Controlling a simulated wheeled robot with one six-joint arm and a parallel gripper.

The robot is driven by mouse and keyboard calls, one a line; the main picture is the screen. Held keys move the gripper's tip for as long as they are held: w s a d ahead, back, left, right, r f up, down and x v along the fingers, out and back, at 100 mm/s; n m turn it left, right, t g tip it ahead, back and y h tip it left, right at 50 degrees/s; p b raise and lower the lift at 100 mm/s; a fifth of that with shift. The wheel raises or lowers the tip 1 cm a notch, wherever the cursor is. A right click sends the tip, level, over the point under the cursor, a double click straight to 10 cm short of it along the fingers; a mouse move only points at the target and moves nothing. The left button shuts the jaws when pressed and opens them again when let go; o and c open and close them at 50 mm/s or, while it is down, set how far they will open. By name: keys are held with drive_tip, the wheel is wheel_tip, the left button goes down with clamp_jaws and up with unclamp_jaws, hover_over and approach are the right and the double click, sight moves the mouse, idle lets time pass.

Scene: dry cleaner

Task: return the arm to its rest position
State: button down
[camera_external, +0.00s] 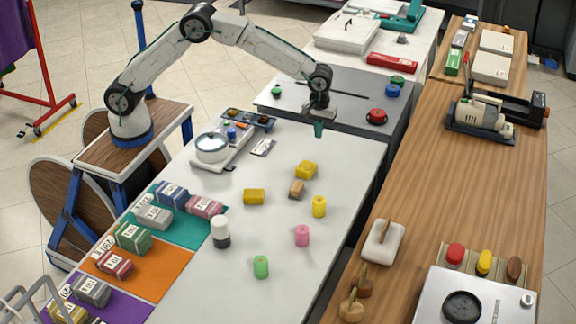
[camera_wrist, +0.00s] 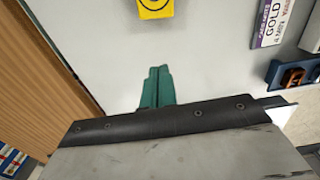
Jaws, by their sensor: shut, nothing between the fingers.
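My white jointed arm (camera_external: 160,75) rises from its base on the wooden-topped stand and bends over toward the far end of the white table. My gripper (camera_external: 318,130) hangs down above the far edge of the white table, with its green fingers together and empty. In the wrist view the green fingers (camera_wrist: 157,88) are side by side with nothing between them. A yellow block with a dark ring mark (camera_wrist: 155,7) shows at the top edge of that view, apart from the fingers.
The white table (camera_external: 350,160) is bare just around my gripper. A scale (camera_external: 213,148), yellow blocks (camera_external: 306,170) and colored spools (camera_external: 302,236) stand on it. A grey counter (camera_external: 345,103) with a red knob (camera_external: 376,116) lies behind. A wooden counter (camera_external: 420,160) runs along the right.

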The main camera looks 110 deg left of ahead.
drive_tip(key=s+d+r+m, duration=0.5)
drive_tip(key=s+m, duration=0.1)
drive_tip(key=s, duration=1.1)
drive_tip(key=s+d+r+m+t, duration=0.1)
drive_tip(key=s+d+r+m, duration=0.5)
drive_tip(key=s, duration=1.1)
drive_tip(key=s+d+r+m, duration=0.5)
drive_tip(key=s+m, duration=0.1)
drive_tip(key=s, duration=1.1)
drive_tip(key=shift+d+r, duration=0.25)
drive_tip(key=shift+r, duration=0.1)
idle(2.6)
